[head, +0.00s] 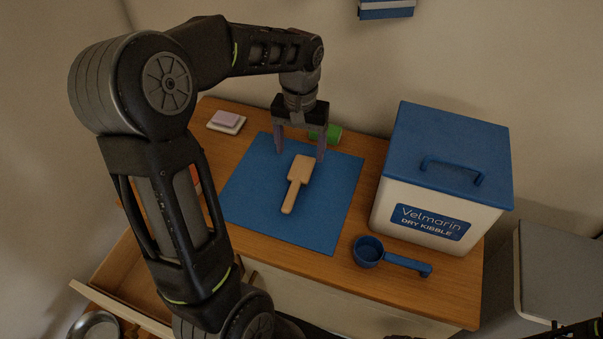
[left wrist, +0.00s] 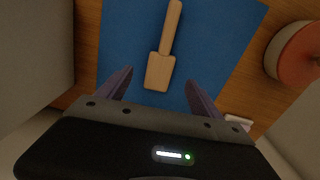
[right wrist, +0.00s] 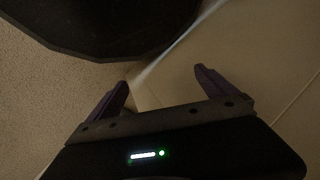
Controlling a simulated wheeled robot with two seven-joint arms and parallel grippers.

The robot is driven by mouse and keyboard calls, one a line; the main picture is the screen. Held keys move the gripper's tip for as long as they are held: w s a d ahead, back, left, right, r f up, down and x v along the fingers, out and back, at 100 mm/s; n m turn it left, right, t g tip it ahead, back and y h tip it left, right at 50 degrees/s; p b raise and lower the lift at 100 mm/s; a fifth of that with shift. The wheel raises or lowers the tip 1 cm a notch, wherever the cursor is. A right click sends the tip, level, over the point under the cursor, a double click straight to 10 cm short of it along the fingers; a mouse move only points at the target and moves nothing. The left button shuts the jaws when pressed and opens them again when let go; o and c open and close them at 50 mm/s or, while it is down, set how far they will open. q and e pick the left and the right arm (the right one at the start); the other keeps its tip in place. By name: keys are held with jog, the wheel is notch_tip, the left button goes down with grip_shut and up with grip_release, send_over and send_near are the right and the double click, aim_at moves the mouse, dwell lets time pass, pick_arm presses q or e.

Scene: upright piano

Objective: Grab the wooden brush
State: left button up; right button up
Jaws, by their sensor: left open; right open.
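The wooden brush (head: 298,179) lies on a blue mat (head: 247,184), its wide head toward the back and its handle toward the front. It also shows in the left wrist view (left wrist: 161,62), with its head nearest the gripper and lying between the lines of the two fingers. My left gripper (head: 299,150) is open and empty above the back of the mat, with its fingers pointing down near the brush head. My right gripper (right wrist: 161,82) is open and empty, away from the dresser, over a plain floor.
A kibble bin (head: 442,180) with a blue lid stands to the right, and a blue scoop (head: 369,251) lies in front of it. A green item (head: 331,134) sits behind the mat. A soap-like block (head: 226,119) is at back left. A drawer (head: 130,279) is open at front left.

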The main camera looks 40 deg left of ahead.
aim_at(299, 174)
pick_arm(q)
jog(key=shift+f, duration=1.35)
jog(key=shift+f, duration=0.1)
jog(key=f+b, duration=0.1)
jog(key=f, duration=0.4)
jog(key=shift+s, duration=0.2)
jog(key=shift+c, duration=0.3)
jog(key=c, duration=1.4)
jog(key=shift+r, duration=0.15)
notch_tip(299, 174, up, 10)
jog(key=shift+f+p, duration=0.1)
jog(key=shift+p, duration=0.55)
